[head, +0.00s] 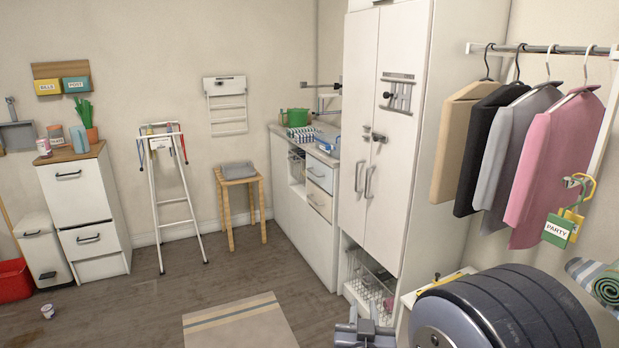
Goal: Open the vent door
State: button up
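A small slatted metal panel (398,96) is on the upper right door of the tall white cabinet (372,200). It has a dark knob at its left side and looks like the vent, but I cannot tell for sure that it is the vent door. Whether it is shut is too small to tell. My gripper (365,335) seems to be the grey part at the bottom edge, low in front of the cabinet and far below the panel. It is cut off by the frame, so its finger opening is unclear. It touches nothing that I can see.
Clothes on hangers (540,150) hang from a rail at the right. A wire basket (372,285) sits in the cabinet's open bottom. A low counter (305,205), wooden stool (238,183) and white folding stand (172,190) are further left. The floor around the striped rug (240,325) is mostly clear.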

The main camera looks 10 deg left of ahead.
aim_at(405, 31)
jog(key=i+j+u, duration=0.25)
jog(key=i+u, duration=0.6)
jog(key=i, duration=0.2)
jog(key=i+l+u, duration=0.1)
jog(key=i+u, duration=0.35)
jog(key=i+j+u, duration=0.1)
jog(key=i+u, duration=0.15)
jog(key=i, duration=0.35)
jog(key=i+u, duration=0.2)
jog(key=i, duration=0.4)
jog(key=i+l+u, duration=0.25)
jog(key=i, duration=0.35)
jog(key=i+z, duration=0.15)
jog(key=z, duration=0.35)
jog(key=i+j+z, duration=0.1)
jog(key=z, duration=0.4)
jog(key=i+j+z, duration=0.1)
jog(key=z, duration=3.15)
